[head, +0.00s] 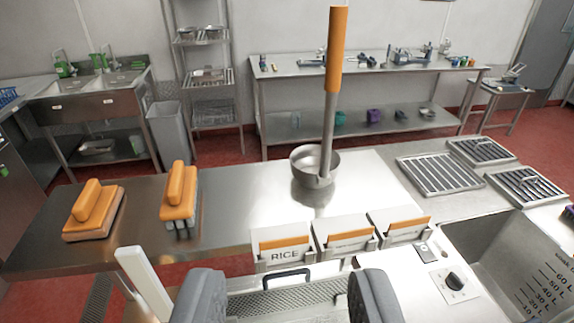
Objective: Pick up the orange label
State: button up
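Three orange-topped labels stand in a row of white holders on the near edge of the steel table: a left label (285,244), a middle label (350,241) and a right label (407,226). The left holder (285,257) reads RICE. The print on the other two is too small to read. I cannot tell which one the task means. The lower parts of the labels are hidden in the holders. My gripper (286,298) shows as two dark grey fingers at the bottom edge, wide apart and empty, on the near side of the left and middle holders.
A steel ladle (315,166) with an upright orange handle stands behind the labels. Two orange-handled brushes (94,212) (179,192) lie at left. Right are a control knob (454,281), a kettle basin (510,265) and black grates (440,174). A white lever (144,283) rises near my left finger.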

aim_at(285, 250)
jog(key=z, duration=0.05)
jog(key=k, duration=0.5)
jog(key=u, duration=1.95)
jog(key=k, duration=0.7)
jog(key=z, duration=1.6)
jog(key=i, duration=1)
jog(key=u, duration=0.1)
